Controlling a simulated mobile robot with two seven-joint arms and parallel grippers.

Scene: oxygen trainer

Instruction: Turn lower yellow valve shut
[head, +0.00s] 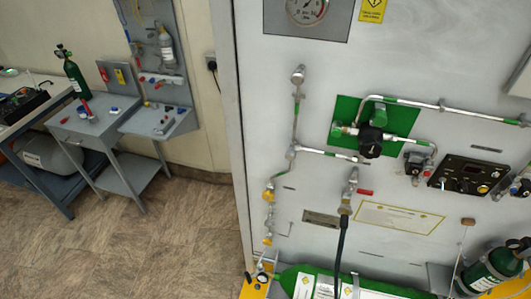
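A grey upright panel carries a thin metal pipe run on its left part. An upper yellow valve (268,195) sits on this pipe, and a smaller lower yellow valve (267,240) sits below it, near the panel's bottom left. The valves are small in the head view, and I cannot tell whether either is open or shut. Neither of my grippers is in view, so nothing is seen touching the valves.
A green cylinder (320,283) lies along the panel's foot, with a black hose (341,250) rising from it. A black regulator knob (370,141) is on a green plate. Workbenches are at left; the floor (170,235) between is clear.

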